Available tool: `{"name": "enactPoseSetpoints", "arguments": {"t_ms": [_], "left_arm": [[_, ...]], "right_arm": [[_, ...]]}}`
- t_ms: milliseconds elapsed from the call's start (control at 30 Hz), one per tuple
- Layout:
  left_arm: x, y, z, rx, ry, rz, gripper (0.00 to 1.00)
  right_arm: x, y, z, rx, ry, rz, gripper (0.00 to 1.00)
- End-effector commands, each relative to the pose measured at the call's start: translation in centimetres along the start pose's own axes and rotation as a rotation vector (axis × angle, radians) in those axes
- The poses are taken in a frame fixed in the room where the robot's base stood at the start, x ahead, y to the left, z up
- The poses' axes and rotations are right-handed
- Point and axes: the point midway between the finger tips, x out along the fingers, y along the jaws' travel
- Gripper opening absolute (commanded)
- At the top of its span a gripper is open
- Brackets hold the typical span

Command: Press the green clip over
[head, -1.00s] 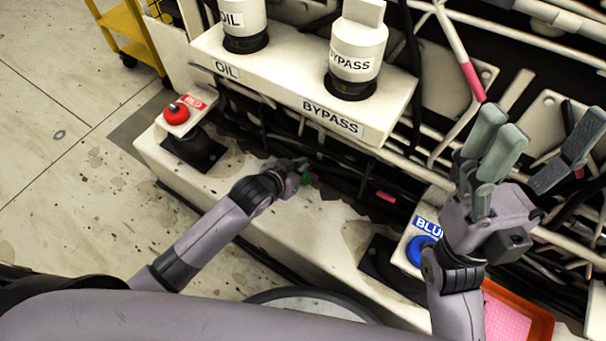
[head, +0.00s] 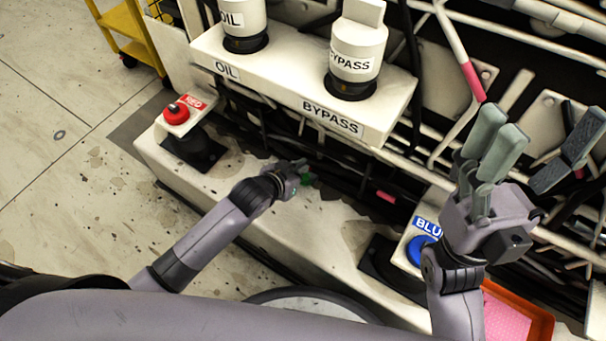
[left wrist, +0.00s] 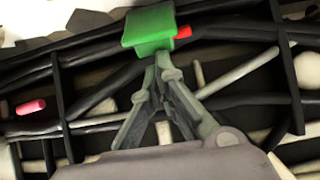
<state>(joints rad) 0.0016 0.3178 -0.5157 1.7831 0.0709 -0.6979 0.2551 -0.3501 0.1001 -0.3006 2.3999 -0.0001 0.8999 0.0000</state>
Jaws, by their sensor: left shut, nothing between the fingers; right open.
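The green clip (left wrist: 150,30) shows in the left wrist view, with a small red piece (left wrist: 183,32) at its right side. In the head view only a bit of the green clip (head: 306,180) shows beside my left gripper (head: 300,170). My left gripper (left wrist: 160,62) is shut and empty, its fingertips at the lower edge of the clip. They seem to touch it, but I cannot tell for sure. My right gripper (head: 535,150) is open and empty, raised at the right, above the blue button.
Dark cables (left wrist: 80,75) and pipes run behind the clip. A red button (head: 176,113) stands at the left and a blue button (head: 421,251) at the right. OIL (head: 242,25) and BYPASS (head: 357,50) canisters stand on a white ledge above. A pink piece (left wrist: 30,107) lies among the cables.

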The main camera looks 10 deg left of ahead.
Motion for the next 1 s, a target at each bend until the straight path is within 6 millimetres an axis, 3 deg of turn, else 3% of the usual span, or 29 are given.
{"name": "enactPoseSetpoints", "arguments": {"t_ms": [1000], "left_arm": [[-0.4, 0.0, 1.7, -0.001, -0.003, 0.000, 0.00]], "right_arm": [[0.4, 0.0, -0.1, -0.001, 0.000, 0.000, 0.68]]}}
